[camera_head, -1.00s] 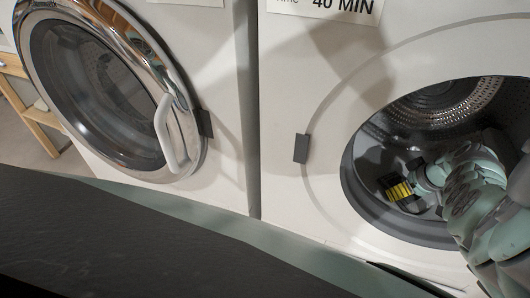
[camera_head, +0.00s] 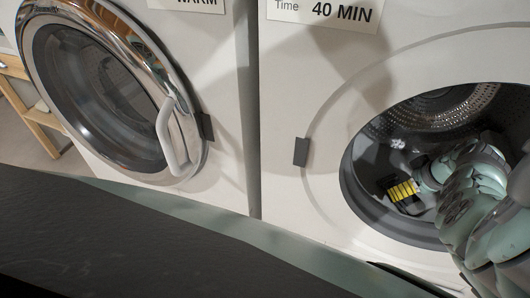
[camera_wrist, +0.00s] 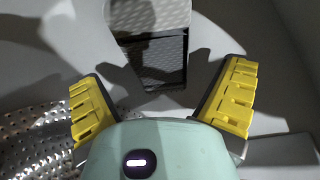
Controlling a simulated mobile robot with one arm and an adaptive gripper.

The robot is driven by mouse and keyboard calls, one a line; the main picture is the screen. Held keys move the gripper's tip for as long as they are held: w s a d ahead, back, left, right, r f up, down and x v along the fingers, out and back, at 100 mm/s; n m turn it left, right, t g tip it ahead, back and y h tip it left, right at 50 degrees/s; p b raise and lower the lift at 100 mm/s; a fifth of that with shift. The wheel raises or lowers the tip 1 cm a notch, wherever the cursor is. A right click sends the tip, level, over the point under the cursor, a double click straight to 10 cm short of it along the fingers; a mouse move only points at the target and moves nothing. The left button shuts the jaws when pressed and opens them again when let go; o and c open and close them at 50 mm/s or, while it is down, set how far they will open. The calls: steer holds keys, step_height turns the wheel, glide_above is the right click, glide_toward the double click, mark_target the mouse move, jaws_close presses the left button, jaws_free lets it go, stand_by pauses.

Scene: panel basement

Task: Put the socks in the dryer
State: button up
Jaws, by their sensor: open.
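The dryer (camera_head: 290,205) is the white machine on the right, under a "40 MIN" label. Its round opening is uncovered and shows a perforated metal drum (camera_head: 470,102). My arm enters from the right, and my gripper (camera_head: 402,191) is inside the opening, low and to the left. In the wrist view my gripper (camera_wrist: 162,92) has its yellow-padded fingers wide apart, with nothing between them. No socks can be made out in either view. A small white spot shows inside the drum, too small to identify.
A closed washer (camera_head: 95,80) with a chrome door ring and handle stands left of the dryer. A wooden shelf (camera_head: 35,110) is at the far left. In the wrist view a dark mesh panel (camera_wrist: 150,62) lies beyond the fingers, and perforated drum metal is at lower left.

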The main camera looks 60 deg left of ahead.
steer(key=v, duration=1)
stand_by(0.6)
